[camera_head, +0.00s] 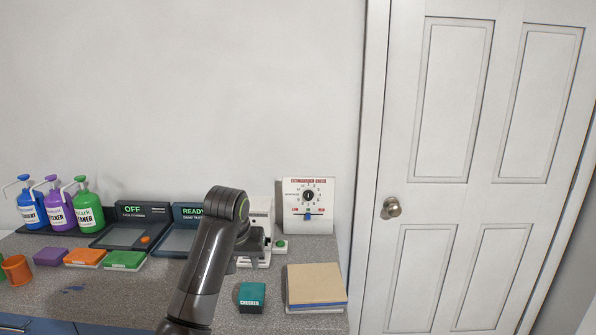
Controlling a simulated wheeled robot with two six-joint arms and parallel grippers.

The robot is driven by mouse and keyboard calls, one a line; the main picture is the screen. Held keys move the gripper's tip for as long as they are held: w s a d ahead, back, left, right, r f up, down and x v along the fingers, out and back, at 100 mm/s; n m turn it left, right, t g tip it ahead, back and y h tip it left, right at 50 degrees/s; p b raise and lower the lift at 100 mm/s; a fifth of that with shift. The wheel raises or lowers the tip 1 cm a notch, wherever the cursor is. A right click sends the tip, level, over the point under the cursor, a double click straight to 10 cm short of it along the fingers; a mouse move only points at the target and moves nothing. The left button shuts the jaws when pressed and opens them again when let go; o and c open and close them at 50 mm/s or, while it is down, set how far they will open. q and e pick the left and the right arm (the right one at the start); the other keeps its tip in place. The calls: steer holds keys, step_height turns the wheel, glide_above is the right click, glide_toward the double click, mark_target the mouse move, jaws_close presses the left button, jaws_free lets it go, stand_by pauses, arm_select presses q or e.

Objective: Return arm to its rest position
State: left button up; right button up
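My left arm (207,262) rises from the bottom edge, bends at an elbow-like joint at its top and folds over to the right. No held thing shows clearly. My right gripper is not in view.
The grey counter holds a teal box (251,296), stacked boards (316,285), a dial panel (308,206), two dark display trays (130,230) (180,238), several pump bottles (88,210), coloured blocks (125,259) and an orange cup (16,270). A white door (450,180) stands right.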

arm_select(q)
steer(key=s+a+f+n, duration=0.1)
steer(key=s+a+f, duration=0.5)
steer(key=s+f, duration=0.4)
steer(key=s+a+f, duration=0.5)
steer(key=s+f, duration=0.2)
steer(key=f, duration=0.4)
steer(key=s+a+f+g+y, duration=0.15)
steer(key=s+a, duration=0.25)
steer(key=s, duration=1)
steer(key=s+a+f+t+y, duration=0.1)
steer(key=s+a+f, duration=0.15)
steer(key=s, duration=1.05)
step_height(320, 180, down, 24)
steer(key=a+g, duration=0.2)
steer(key=s+d+f+h, duration=0.1)
steer(key=s+f, duration=1.4)
steer(key=shift+s+d+f+g, duration=0.15)
steer(key=shift+g, duration=0.3)
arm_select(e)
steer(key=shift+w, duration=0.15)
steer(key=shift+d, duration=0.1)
